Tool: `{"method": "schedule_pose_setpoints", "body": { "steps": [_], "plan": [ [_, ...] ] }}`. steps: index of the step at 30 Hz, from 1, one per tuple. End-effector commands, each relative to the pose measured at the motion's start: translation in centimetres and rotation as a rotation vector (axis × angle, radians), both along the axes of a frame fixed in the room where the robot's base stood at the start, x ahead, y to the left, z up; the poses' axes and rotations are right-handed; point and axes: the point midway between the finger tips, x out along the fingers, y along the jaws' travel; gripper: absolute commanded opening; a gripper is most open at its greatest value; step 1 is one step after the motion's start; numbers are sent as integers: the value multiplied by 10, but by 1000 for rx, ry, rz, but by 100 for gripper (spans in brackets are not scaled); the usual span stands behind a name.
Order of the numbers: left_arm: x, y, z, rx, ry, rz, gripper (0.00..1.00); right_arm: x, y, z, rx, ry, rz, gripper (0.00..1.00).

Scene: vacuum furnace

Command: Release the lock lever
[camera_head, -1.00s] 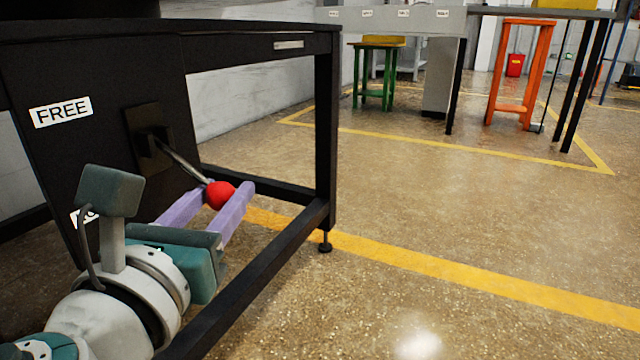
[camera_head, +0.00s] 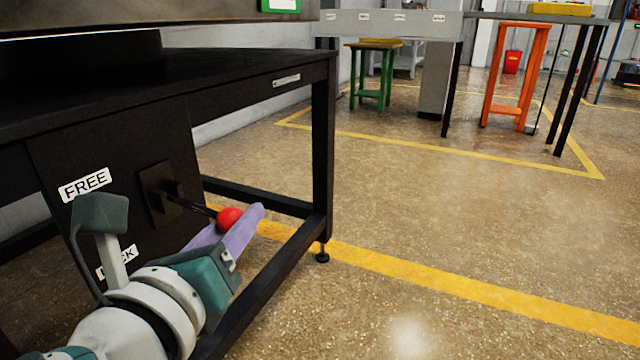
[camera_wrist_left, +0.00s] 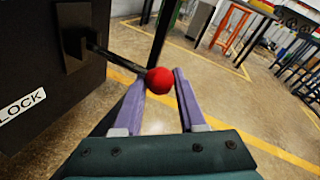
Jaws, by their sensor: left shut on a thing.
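The lock lever is a dark rod ending in a red ball knob (camera_head: 230,217). It comes out of a black slotted plate (camera_head: 155,190) on the dark cabinet panel and slants down to the right. My left gripper (camera_head: 238,219) has its purple fingers on both sides of the knob, shut on it. The left wrist view shows the knob (camera_wrist_left: 159,80) between the fingertips. A FREE label (camera_head: 85,185) is above and left of the plate. A LOCK label (camera_head: 122,261) sits lower, partly hidden by my wrist; it reads clearly in the wrist view (camera_wrist_left: 22,105). My right gripper is out of view.
The black bench frame (camera_head: 322,150) has a leg and low rails close to the right of and below my gripper. Open floor (camera_head: 450,220) with yellow lines lies to the right. A green stool (camera_head: 372,75) and an orange stool (camera_head: 513,75) stand farther back.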

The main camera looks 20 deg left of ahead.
Motion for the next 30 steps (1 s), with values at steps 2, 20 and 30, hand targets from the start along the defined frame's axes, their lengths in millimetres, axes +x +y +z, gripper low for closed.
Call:
{"method": "schedule_pose_setpoints", "body": {
  "steps": [2, 20, 30],
  "plan": [
    [1, 1, 21, -65, 0, 1, 0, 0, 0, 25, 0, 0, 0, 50],
    [1, 11, 55, -532, 42, 4, 0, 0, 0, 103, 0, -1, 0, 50],
    [1, 15, 59, -626, 49, 6, 0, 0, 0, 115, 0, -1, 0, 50]
  ]
}}
